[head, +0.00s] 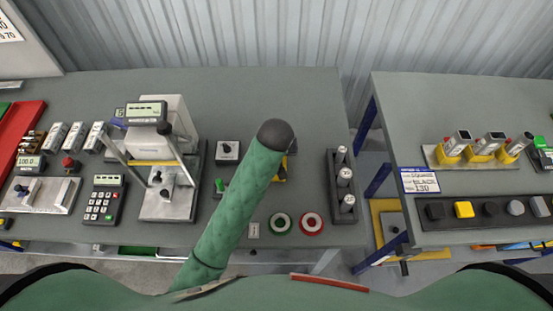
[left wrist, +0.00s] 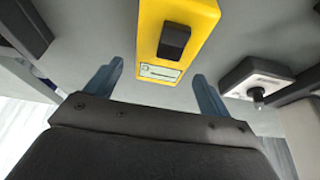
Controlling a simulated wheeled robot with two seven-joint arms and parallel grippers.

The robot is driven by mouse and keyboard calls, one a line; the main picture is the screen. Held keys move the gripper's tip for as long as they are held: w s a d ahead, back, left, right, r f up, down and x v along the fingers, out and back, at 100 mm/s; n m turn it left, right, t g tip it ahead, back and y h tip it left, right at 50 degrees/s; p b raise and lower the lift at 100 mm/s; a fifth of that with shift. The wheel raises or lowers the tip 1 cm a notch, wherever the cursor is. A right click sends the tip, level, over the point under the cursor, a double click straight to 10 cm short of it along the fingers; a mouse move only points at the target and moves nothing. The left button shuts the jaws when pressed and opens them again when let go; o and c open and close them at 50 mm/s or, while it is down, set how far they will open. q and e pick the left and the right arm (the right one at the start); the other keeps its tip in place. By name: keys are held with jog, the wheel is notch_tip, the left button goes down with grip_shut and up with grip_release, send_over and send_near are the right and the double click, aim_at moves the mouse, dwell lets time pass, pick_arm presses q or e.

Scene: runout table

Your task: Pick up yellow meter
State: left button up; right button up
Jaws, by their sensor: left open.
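The yellow meter (left wrist: 190,12) is at the top centre of the left wrist view, with a black block and a small pale display on its face. My left gripper (left wrist: 158,75) is open, its two blue-grey fingers spread to either side of the meter's near end. The meter appears just beyond the fingertips; I cannot tell whether they touch it. In the head view only a small yellow part of the meter (head: 281,175) shows beside my green left arm, which hides the rest and the left gripper. My right gripper is in neither view.
A small box with a knob (left wrist: 257,80) is right of the gripper in the left wrist view. In the head view, a dark rack of metal weights (head: 333,208), a green ring (head: 281,223) and a red ring (head: 311,223) lie nearby. The table's back area (head: 240,95) is clear.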

pick_arm(q)
jog(key=shift+p+x, duration=0.65)
jog(key=shift+x, duration=0.6)
jog(key=shift+w+f, duration=0.15)
jog(key=shift+f, duration=0.15)
jog(key=shift+c, duration=0.4)
